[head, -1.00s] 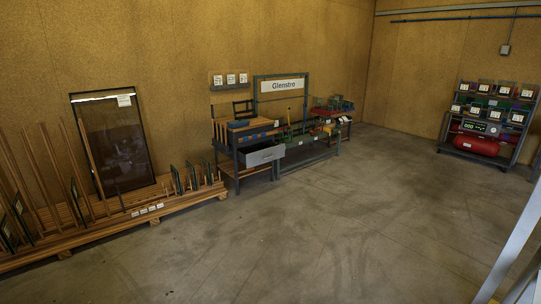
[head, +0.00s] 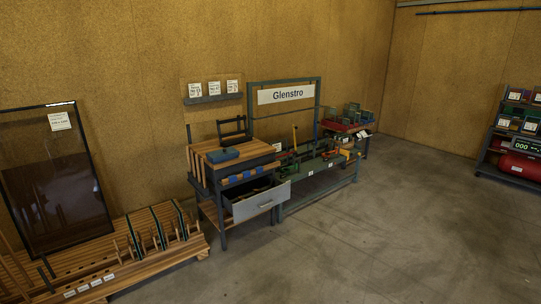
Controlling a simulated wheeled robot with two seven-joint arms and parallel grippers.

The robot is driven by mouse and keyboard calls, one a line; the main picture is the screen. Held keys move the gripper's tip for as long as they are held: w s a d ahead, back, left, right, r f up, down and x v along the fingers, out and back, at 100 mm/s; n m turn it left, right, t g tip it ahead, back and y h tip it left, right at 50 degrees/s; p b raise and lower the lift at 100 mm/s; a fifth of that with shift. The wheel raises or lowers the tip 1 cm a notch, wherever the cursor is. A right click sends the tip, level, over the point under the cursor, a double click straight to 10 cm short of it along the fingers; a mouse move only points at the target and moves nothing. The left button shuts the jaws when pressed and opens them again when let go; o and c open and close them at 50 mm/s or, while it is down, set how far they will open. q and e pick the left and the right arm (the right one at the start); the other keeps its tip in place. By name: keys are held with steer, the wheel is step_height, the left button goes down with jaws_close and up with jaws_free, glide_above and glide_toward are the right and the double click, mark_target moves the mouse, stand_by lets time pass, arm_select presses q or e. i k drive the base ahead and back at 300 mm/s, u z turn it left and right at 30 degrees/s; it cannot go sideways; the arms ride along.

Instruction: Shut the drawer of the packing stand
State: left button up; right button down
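The packing stand (head: 199,187) is a dark-framed stand with a wooden slatted top, against the back wall left of the middle. Its drawer (head: 262,201) has a grey front with a handle and is pulled out toward the room, with its open inside partly visible. A blue block lies on the stand's top. Neither of my grippers shows in the head view.
A green-framed workbench (head: 318,166) with a Glenstro sign (head: 286,94) stands right beside the packing stand. A wooden pallet rack (head: 150,264) with upright panes lies at left. A shelf cart with a red tank (head: 519,165) stands at far right. The concrete floor in front is clear.

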mark_target(275, 192)
steer(key=i, duration=3.3)
steer(key=u, duration=1.35)
